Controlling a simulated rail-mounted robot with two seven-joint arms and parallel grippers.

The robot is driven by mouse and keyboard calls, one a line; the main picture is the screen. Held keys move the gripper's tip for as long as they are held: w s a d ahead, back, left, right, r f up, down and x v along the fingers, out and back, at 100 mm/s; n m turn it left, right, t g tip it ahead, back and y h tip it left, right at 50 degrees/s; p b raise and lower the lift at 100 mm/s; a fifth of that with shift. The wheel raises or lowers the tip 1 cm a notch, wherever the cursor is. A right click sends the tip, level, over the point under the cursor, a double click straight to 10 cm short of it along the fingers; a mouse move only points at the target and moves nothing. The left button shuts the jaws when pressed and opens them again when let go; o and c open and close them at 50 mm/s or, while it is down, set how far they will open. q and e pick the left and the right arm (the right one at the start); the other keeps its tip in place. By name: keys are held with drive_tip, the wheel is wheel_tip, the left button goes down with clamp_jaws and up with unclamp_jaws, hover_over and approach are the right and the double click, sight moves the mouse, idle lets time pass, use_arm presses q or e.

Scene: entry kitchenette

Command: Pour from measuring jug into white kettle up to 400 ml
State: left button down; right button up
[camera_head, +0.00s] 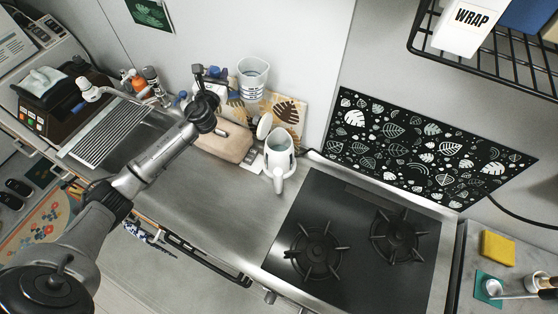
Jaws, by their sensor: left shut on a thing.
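The measuring jug (252,80) is a clear, whitish vessel with dark markings, near the back wall. It looks roughly upright. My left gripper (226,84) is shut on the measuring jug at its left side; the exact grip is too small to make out. The white kettle (277,160) stands on the steel counter, to the right of and nearer than the jug. Its top looks open, with a raised round lid (264,126) at its back left. The level inside the kettle cannot be read. My right gripper is out of view.
A black gas hob (352,240) lies right of the kettle. A leaf-patterned board (287,110) leans behind it, and a beige item (226,143) lies to its left. A sink (130,135) is at the left. The counter (225,195) in front is clear. A wire shelf hangs upper right.

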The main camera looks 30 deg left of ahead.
use_arm(q)
drive_tip(key=shift+r, duration=0.2)
drive_tip(key=shift+r, duration=2.85)
